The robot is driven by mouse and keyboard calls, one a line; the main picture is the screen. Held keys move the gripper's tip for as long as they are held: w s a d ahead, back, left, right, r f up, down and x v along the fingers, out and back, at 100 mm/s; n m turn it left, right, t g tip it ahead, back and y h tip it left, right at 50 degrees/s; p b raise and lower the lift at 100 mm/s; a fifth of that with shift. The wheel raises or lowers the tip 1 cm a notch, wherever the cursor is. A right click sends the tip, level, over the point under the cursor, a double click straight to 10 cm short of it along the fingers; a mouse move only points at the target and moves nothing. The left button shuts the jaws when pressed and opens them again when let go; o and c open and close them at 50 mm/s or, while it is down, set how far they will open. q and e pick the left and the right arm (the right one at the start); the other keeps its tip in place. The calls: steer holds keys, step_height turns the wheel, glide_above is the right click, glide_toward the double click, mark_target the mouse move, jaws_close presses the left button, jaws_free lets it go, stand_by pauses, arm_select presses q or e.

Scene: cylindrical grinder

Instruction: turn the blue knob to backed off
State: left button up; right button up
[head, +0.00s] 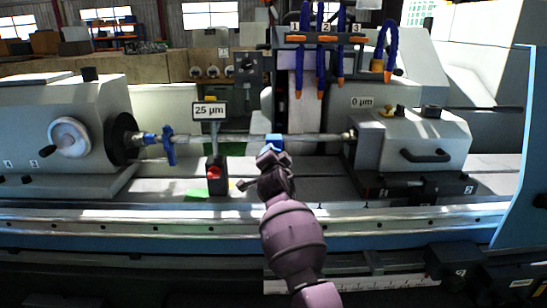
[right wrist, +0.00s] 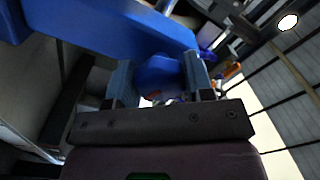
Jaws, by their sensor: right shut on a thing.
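The blue knob (right wrist: 160,75) sits between the two fingers of my right gripper (right wrist: 158,85) in the right wrist view, and the fingers are shut on it. A larger blue body (right wrist: 115,22) lies just beyond it. In the head view my right gripper (head: 272,157) reaches up from the bottom to a small blue part (head: 273,141) at the workpiece shaft (head: 305,138). The fingers hide most of the knob there, and its turned position cannot be read. My left gripper is not in view.
A sign reading 25 µm (head: 209,111) stands on a dark post left of my gripper. A blue clamp (head: 168,146) is on the shaft further left. The headstock handwheel (head: 69,139) is at far left, the tailstock (head: 410,140) at right. Blue hoses (head: 322,50) hang above.

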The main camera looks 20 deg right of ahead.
steer(key=n, duration=0.4)
steer(key=shift+d+n, duration=0.1)
steer(key=shift+n, duration=0.2)
steer(key=n, duration=0.5)
steer(key=n+p, duration=0.1)
steer(key=n, duration=0.3)
steer(key=shift+d+r, duration=0.1)
steer(key=n+p, duration=0.1)
steer(key=n, duration=0.3)
steer(key=shift+n, duration=0.3)
steer(key=n+p, duration=0.1)
steer(key=n, duration=0.1)
steer(key=shift+n, duration=0.8)
steer(key=o, duration=0.8)
steer(key=shift+o, duration=0.7)
